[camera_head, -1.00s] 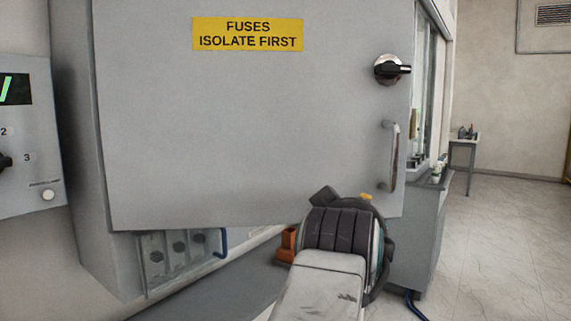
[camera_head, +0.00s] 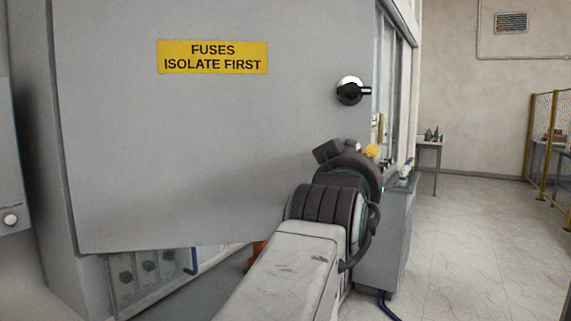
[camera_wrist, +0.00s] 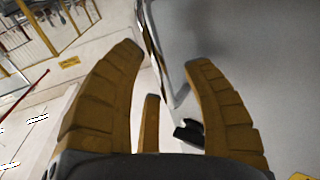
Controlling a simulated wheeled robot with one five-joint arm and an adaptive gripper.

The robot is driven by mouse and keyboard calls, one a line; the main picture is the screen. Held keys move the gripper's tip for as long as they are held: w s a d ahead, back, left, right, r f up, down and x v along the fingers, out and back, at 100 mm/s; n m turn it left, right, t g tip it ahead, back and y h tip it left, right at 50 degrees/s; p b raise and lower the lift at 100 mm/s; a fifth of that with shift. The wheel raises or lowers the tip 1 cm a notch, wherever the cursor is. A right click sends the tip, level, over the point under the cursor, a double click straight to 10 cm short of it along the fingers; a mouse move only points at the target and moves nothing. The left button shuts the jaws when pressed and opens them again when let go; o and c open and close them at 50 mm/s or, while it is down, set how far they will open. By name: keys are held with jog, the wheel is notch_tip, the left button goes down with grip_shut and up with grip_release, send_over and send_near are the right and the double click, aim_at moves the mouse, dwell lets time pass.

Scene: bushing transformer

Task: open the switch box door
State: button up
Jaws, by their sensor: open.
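The switch box door (camera_head: 200,150) is a large grey panel with a yellow "FUSES ISOLATE FIRST" label (camera_head: 212,57). A black rotary knob (camera_head: 351,91) on a silver disc sits at its upper right. The handle is hidden behind my arm in the head view. In the wrist view a silver bar, seemingly the handle (camera_wrist: 150,40), runs between my open gripper's (camera_wrist: 163,58) orange fingers, along the door's edge. I cannot tell whether any finger touches it. The black knob also shows in the wrist view (camera_wrist: 188,132), beside the right finger. How far the door stands from its box is unclear.
Below the door, a panel with dark round parts (camera_head: 145,268) and a blue handle shows. A grey cabinet (camera_head: 385,240) stands right of my arm. Open tiled floor (camera_head: 470,260) lies to the right, with a small table (camera_head: 430,145) and yellow fence (camera_head: 540,150) farther back.

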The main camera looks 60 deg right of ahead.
jog(key=shift+d, duration=0.4)
jog(key=shift+c, duration=0.2)
grip_shut()
